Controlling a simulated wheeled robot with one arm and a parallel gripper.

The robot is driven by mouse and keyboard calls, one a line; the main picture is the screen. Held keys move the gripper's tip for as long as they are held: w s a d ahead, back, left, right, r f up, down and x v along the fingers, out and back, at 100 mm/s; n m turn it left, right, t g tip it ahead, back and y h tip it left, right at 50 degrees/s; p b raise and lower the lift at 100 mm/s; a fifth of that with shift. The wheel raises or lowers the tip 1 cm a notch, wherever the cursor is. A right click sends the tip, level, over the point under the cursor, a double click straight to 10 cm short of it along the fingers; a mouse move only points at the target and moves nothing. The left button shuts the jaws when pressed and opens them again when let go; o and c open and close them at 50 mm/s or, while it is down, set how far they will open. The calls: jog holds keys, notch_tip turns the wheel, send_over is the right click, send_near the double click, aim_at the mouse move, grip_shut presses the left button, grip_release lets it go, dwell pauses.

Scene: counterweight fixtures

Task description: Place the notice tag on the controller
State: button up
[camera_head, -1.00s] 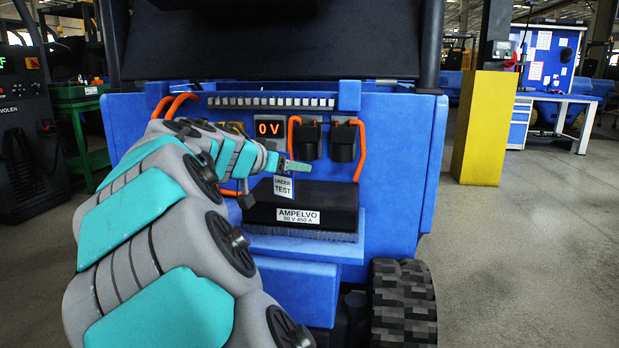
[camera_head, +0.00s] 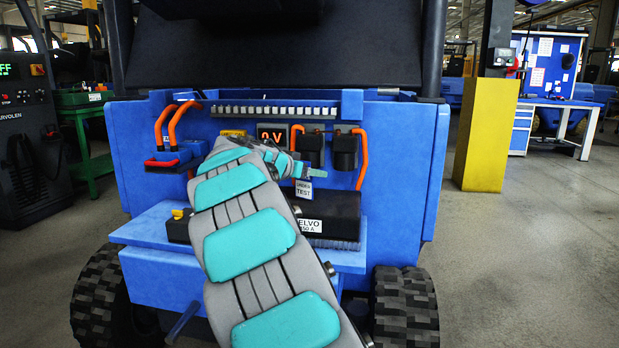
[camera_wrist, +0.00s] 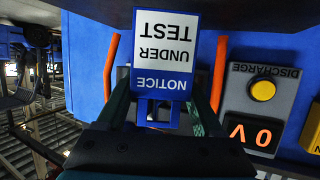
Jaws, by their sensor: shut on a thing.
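My gripper (camera_head: 302,172) is shut on the notice tag (camera_head: 304,189), a small white and blue card reading "UNDER TEST". In the wrist view the tag (camera_wrist: 166,55) hangs from my gripper (camera_wrist: 160,112) and appears upside down. The controller (camera_head: 338,207) is a black box with a white label on a blue ledge of the truck. In the head view the tag overlaps the controller's upper edge; whether they touch I cannot tell. My arm hides the controller's left and middle parts.
A lit 0 V display (camera_head: 271,134) and black plugs (camera_head: 345,152) with orange cables sit behind my gripper. In the wrist view a yellow discharge button (camera_wrist: 262,90) is at the right. A yellow post (camera_head: 486,135) stands on the right, with open floor before it.

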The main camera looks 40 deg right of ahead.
jog(key=shift+f, duration=0.7)
jog(key=shift+f, duration=0.15)
jog(key=o, duration=1.3)
jog(key=shift+r, duration=0.2)
jog(key=shift+a+r, duration=0.1)
jog(key=v, duration=1.1)
jog(key=shift+s+a+r, duration=0.1)
jog(key=shift+a, duration=0.25)
